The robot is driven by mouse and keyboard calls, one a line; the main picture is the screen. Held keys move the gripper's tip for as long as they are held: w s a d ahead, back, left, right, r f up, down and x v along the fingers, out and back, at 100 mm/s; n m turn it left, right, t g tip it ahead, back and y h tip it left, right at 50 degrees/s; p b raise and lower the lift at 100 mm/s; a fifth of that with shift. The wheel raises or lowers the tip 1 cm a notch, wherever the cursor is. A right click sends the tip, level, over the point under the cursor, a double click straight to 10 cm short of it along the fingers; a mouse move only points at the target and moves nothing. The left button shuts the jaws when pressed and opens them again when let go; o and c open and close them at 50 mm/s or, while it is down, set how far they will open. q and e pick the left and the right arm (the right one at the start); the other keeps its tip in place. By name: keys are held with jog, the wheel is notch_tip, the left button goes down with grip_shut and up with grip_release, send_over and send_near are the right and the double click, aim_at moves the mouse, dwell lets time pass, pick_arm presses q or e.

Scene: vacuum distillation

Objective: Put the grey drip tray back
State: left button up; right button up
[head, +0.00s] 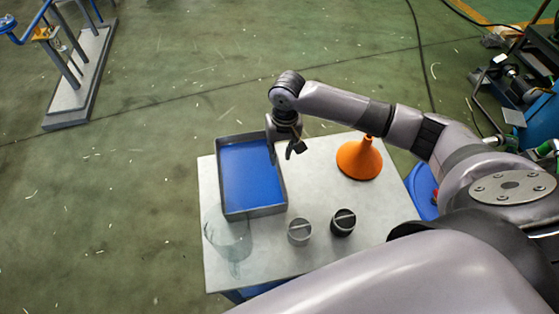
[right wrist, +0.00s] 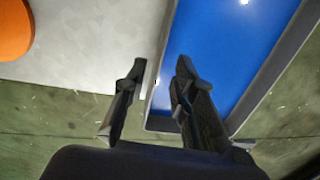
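The grey drip tray (head: 253,213) lies on the left part of a small white-topped table, with a grey rim and a blue inside. My right gripper (head: 286,152) is at the tray's right rim. In the right wrist view the tray (right wrist: 272,68) shows its rim running between the two spread fingers of my right gripper (right wrist: 160,78). One finger is over the blue inside and the other is outside over the table top. I cannot tell how far down they reach or whether they touch the rim. My left gripper is not in view.
On the table (head: 275,263) stand an orange funnel (head: 359,160), a grey cap-like piece (head: 300,232), a black one (head: 343,222) and a clear glass vessel (head: 233,245) near the front left. A metal stand (head: 80,75) is on the floor at upper left. Open floor lies left.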

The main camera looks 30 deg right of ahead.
notch_tip(320, 180, up, 7)
jog(key=shift+d+r, duration=0.15)
jog(key=shift+d, duration=0.1)
jog(key=shift+s, duration=0.1)
dwell(0.4)
